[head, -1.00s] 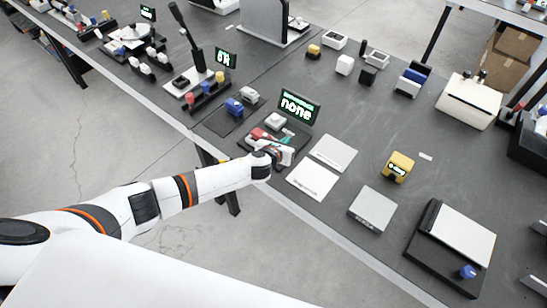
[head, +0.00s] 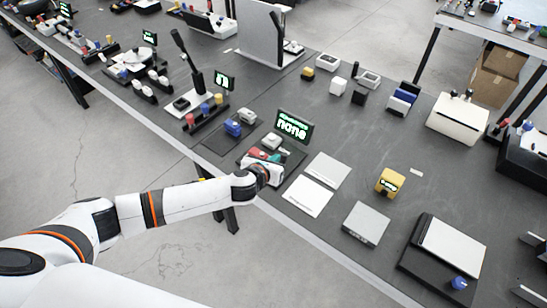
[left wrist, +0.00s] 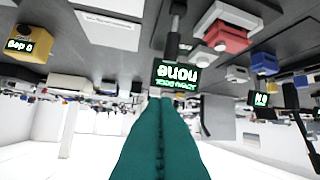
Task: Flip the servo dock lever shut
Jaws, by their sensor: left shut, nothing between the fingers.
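The servo dock is a dark base with a small screen (head: 294,126) reading "none", a white block (head: 271,141) and a red part (head: 255,152). In the left wrist view, which looks upside down, its screen (left wrist: 177,76) is ahead, with a red block (left wrist: 226,37) and a white part (left wrist: 240,14) beside it. I cannot tell which part is the lever or how it is set. My left gripper (head: 268,172) is at the dock's near side, over the table's front edge area; contact is unclear. Its teal fingers (left wrist: 160,140) are together and empty. My right gripper is not in view.
Two pale flat plates (head: 307,195) lie right of the dock, with a grey plate (head: 366,224) and a yellow block (head: 390,181) further right. A blue block (head: 232,128) and a tall black lever stand (head: 187,65) are to the left. Bare tabletop lies behind the screen.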

